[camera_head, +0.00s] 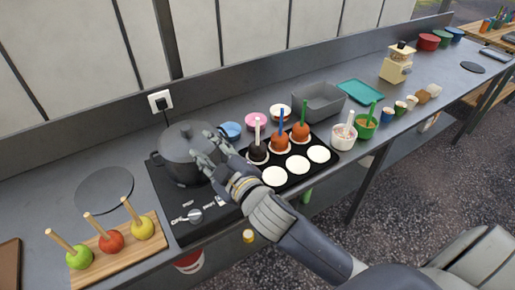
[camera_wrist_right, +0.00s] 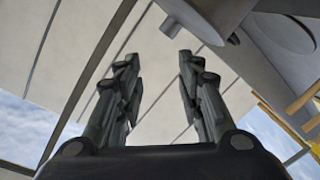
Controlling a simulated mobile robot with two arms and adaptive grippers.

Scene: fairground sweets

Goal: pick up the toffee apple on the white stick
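The toffee apple on the white stick (camera_head: 258,152) is dark brown. It sits on a white round in the black tray (camera_head: 285,188), its stick pointing up, in the head view. My right gripper (camera_head: 204,148) is left of it, in front of the grey pot (camera_head: 184,162) and overlapping it in the picture; I cannot tell whether they touch. In the right wrist view the gripper's two fingers (camera_wrist_right: 160,85) stand apart with nothing between them. The wrist view does not show the apple. My left gripper is not in view.
Toffee apples on a blue stick (camera_head: 280,143) and a green stick (camera_head: 300,132) stand close to the right in the tray. A wooden board (camera_head: 120,253) with apples on sticks is at left. A grey bin (camera_head: 320,101) stands behind; a white tub (camera_head: 343,138) is right.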

